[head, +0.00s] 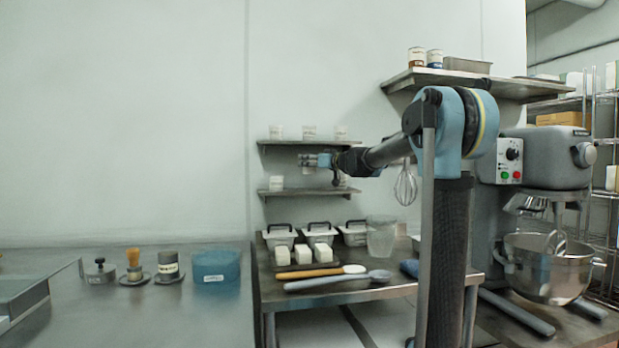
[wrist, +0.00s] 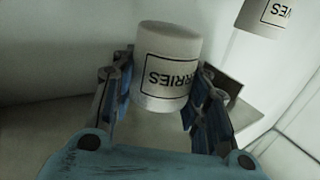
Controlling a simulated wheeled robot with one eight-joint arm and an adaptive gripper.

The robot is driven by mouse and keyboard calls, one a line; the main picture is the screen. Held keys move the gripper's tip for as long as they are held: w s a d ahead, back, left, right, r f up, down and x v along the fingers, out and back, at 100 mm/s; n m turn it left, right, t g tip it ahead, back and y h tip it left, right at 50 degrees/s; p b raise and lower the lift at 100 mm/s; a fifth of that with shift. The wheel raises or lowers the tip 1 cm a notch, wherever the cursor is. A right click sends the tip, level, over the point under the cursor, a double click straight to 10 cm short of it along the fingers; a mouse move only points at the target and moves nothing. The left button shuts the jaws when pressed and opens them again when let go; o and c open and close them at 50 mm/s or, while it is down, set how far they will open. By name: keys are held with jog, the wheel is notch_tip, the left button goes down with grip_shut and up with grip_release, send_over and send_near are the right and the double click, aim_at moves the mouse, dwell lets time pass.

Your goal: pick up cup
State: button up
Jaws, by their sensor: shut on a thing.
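In the wrist view a pale cup (wrist: 168,62) with a boxed dark label ending in "RRIES" stands between the two fingers of my gripper (wrist: 163,88). The fingers close on it from both sides, and the label appears upside down. In the head view my gripper (head: 312,160) is between the two wall shelves, at the end of the outstretched arm. I cannot single out the held cup there. A shelf surface shows behind the fingers in the wrist view; whether the cup touches it, I cannot tell.
Another labelled cup (wrist: 264,17) is at the wrist view's upper right. The upper wall shelf (head: 288,142) holds several cups, close above my gripper. The lower shelf (head: 300,192) also holds cups. A whisk (head: 405,186) hangs right of them. Lidded containers (head: 280,237) stand below.

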jog(key=s+d, duration=0.2)
jog(key=s, duration=0.7)
jog(key=s+d, duration=0.3)
jog(key=s, duration=0.7)
jog(key=shift+d+r, duration=0.15)
jog(key=shift+d, duration=0.05)
